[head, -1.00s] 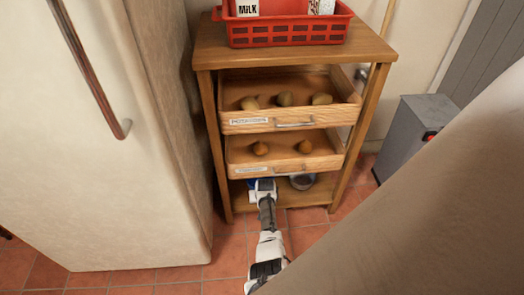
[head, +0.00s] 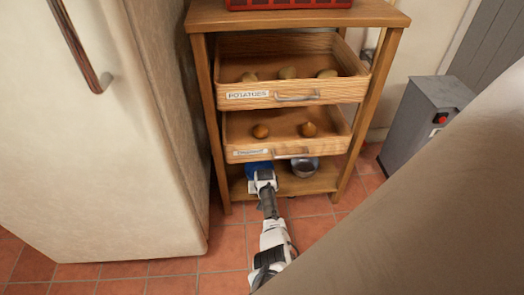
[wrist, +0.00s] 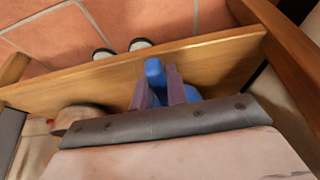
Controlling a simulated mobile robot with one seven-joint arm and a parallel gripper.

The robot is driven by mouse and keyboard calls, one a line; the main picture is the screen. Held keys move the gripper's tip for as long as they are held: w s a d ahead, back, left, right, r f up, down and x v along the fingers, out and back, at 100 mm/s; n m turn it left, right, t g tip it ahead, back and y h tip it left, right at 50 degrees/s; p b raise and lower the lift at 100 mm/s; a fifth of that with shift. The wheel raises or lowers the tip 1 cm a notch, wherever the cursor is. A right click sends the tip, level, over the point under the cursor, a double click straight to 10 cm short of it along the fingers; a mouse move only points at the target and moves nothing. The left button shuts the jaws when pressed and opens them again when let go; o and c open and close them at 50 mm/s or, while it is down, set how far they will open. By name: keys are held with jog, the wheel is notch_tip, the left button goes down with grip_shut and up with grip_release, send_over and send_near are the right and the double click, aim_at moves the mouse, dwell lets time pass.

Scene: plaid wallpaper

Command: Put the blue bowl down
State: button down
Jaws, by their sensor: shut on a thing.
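The blue bowl (head: 257,168) is at the bottom shelf (head: 322,184) of the wooden rack, on its left side, mostly hidden by my gripper and the drawer above. My gripper (head: 262,178) reaches in low from the front and is shut on the bowl. In the wrist view, blue bowl parts (wrist: 155,73) show between and beside the two fingers of my gripper (wrist: 158,88), over the wooden shelf board (wrist: 215,55). I cannot tell whether the bowl touches the shelf.
A grey metal bowl (head: 304,168) stands on the same shelf to the right. Drawers of potatoes (head: 290,93) and of onion-like vegetables (head: 285,145) hang above, leaving low headroom. A fridge (head: 130,150) is at left, a grey box (head: 420,118) at right.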

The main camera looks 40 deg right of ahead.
jog(key=shift+f, duration=0.2)
jog(key=c, duration=1.4)
grip_release()
jog(key=shift+r, duration=0.15)
jog(key=shift+r, duration=0.3)
jog(key=shift+p+v, duration=5.85)
jog(key=shift+p, duration=2.1)
